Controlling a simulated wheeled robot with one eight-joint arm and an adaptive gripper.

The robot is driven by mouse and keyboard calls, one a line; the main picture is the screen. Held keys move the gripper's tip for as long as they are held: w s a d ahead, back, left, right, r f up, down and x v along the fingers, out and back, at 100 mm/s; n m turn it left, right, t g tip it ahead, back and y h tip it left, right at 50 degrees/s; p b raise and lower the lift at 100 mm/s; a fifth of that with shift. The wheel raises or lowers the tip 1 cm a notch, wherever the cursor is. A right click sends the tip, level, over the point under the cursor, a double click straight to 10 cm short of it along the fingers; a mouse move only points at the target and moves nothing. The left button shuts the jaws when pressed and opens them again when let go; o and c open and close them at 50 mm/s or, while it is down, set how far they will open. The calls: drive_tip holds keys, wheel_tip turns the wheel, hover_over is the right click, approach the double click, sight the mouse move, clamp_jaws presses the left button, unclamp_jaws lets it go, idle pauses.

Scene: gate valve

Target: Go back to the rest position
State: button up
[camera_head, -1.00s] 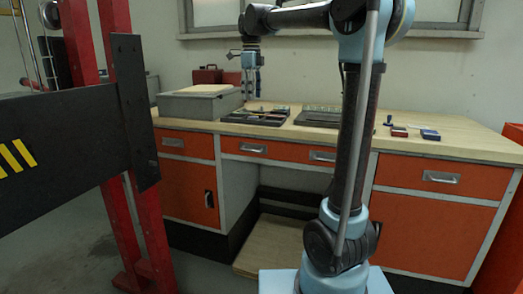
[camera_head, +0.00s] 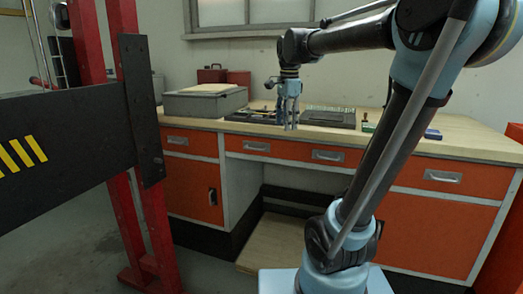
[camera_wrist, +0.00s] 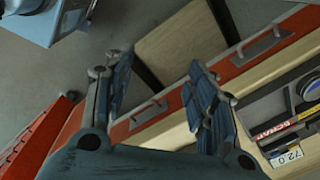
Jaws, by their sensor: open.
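My gripper (camera_head: 291,123) hangs from my bent arm with its fingers pointing down, in front of the workbench's front edge in the head view. In the wrist view my gripper (camera_wrist: 160,84) has its two blue fingers spread well apart. Nothing is between them. The workbench (camera_head: 470,144) has a light wooden top and orange drawers and doors. No valve can be made out in either view.
A dark tool tray (camera_head: 326,117) and a grey box (camera_head: 204,103) sit on the bench; a blue item (camera_head: 433,134) lies to the right. A red post (camera_head: 127,215) with a black plate (camera_head: 60,130) stands at the left. The wrist view shows tools (camera_wrist: 285,130) by the gripper.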

drive_tip(key=s+d+f+n, duration=0.3)
drive_tip(key=s+f+n, duration=0.1)
drive_tip(key=s+f, duration=0.3)
drive_tip(key=s+d+f+n+t, duration=0.1)
drive_tip(key=s+d+f+n, duration=0.2)
drive_tip(key=f, duration=0.7)
drive_tip(key=s+d+f+n, duration=0.4)
drive_tip(key=s+f+n, duration=0.3)
drive_tip(key=s+f, duration=0.2)
drive_tip(key=shift+s, duration=0.8)
